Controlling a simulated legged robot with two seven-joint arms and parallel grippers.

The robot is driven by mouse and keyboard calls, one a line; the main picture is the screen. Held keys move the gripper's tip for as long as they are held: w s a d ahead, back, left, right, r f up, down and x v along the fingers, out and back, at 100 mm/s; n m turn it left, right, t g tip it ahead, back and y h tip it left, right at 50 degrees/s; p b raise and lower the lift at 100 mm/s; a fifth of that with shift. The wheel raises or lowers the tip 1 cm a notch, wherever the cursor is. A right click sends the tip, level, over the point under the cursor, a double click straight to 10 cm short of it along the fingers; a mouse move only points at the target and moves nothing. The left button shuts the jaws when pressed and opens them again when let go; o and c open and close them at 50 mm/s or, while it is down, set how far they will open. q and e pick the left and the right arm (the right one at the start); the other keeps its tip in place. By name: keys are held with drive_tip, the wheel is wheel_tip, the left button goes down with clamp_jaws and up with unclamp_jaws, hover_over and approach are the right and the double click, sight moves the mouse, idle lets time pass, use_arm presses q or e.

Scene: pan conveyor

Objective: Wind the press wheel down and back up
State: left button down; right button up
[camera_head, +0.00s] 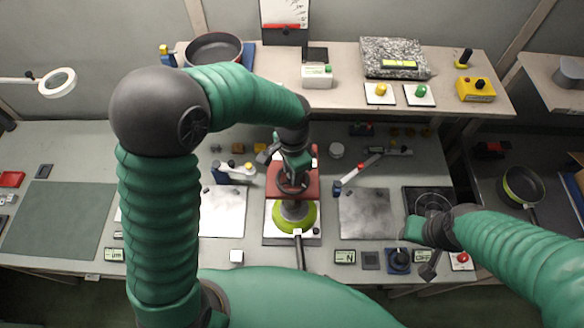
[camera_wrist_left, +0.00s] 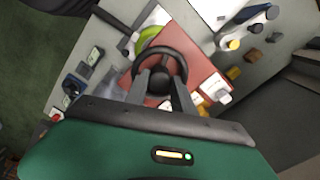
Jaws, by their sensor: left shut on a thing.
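The press (camera_head: 309,188) has a red top plate with a dark round hand wheel (camera_wrist_left: 182,53) on it. My left gripper (camera_head: 292,172) reaches down onto the wheel from above. In the left wrist view its two fingers are shut on the wheel's central hub (camera_wrist_left: 159,82), inside the rim. A lime-green pan (camera_head: 281,220) sits at the front of the press, with its dark handle pointing toward me; the press head covers its middle. My right gripper (camera_head: 428,262) is at the right of the bench, and its fingers are too unclear to read.
Grey plates (camera_head: 366,213) lie on both sides of the press. Small displays (camera_head: 344,257) and a red button (camera_head: 462,257) line the front edge. A raised shelf (camera_head: 345,62) behind holds a dark pan (camera_head: 213,47), a granite slab (camera_head: 393,55) and coloured buttons.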

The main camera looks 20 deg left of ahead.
use_arm(q)
drive_tip(key=m+p, duration=0.1)
drive_tip(key=m, duration=0.1)
drive_tip(key=m+p, duration=0.1)
drive_tip(key=m, duration=0.1)
drive_tip(key=shift+w+r+m+p, duration=0.1)
drive_tip(key=shift+r+m+p, duration=0.1)
drive_tip(key=shift+m+p, duration=0.2)
drive_tip(key=m+p, duration=0.2)
drive_tip(key=m, duration=0.1)
drive_tip(key=shift+m, duration=0.3)
drive_tip(key=m+p, duration=0.3)
drive_tip(key=m, duration=0.1)
drive_tip(key=shift+f+m, duration=0.15)
drive_tip(key=shift+m, duration=0.25)
drive_tip(key=shift+f+m+p, duration=0.1)
drive_tip(key=shift+m+p, duration=0.55)
drive_tip(key=shift+m, duration=0.15)
drive_tip(key=c, duration=1.4)
unclamp_jaws()
drive_tip(key=shift+c, duration=0.2)
drive_tip(key=o, duration=0.4)
drive_tip(key=shift+f, duration=0.1)
drive_tip(key=shift+d, duration=0.1)
